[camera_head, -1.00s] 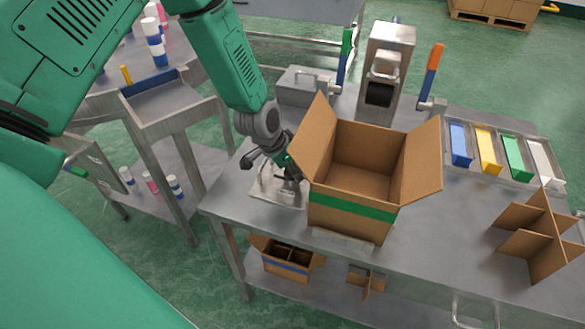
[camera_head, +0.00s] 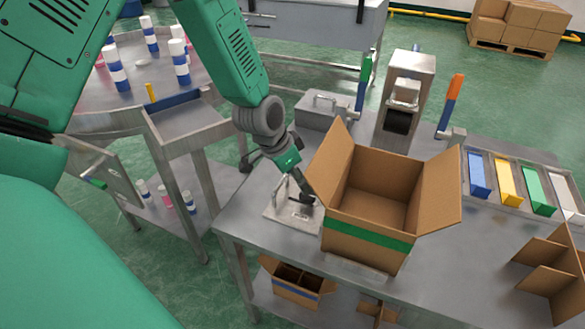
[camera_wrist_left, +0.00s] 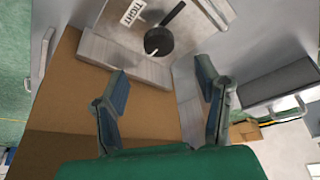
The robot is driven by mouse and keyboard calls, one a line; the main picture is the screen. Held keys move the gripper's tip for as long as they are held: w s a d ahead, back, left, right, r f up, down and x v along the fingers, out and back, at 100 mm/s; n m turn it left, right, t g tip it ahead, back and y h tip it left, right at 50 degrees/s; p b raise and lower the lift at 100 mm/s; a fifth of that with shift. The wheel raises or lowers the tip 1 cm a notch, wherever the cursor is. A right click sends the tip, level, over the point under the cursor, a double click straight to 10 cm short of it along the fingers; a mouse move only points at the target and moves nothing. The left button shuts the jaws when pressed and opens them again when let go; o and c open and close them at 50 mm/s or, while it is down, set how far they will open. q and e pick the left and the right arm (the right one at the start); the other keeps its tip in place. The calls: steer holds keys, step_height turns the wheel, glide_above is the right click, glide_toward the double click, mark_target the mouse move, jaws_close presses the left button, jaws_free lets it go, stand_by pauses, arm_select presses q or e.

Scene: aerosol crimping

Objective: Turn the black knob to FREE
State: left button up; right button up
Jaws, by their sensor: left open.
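The black knob (camera_wrist_left: 158,41) shows at the top of the left wrist view, on a pale metal plate. A thin dark handle runs from it to the upper right. A white label reading TIGHT (camera_wrist_left: 133,12) lies just left of the knob. My left gripper (camera_wrist_left: 163,83) is open and empty, its two fingers apart, with the knob beyond the tips and not between them. In the head view my left gripper (camera_head: 278,178) is over the metal plate (camera_head: 280,212) at the table's left end, left of the open carton. The arm partly hides the plate there. My right gripper is not in view.
The open cardboard carton (camera_head: 370,235) stands close on the right of the gripper. A grey metal box (camera_head: 322,112) and a press (camera_head: 408,90) stand behind. Colored bins (camera_head: 508,185) and a cardboard divider (camera_head: 553,265) are at right.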

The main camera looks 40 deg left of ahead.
arm_select(q)
steer(key=v, duration=0.4)
stand_by(0.5)
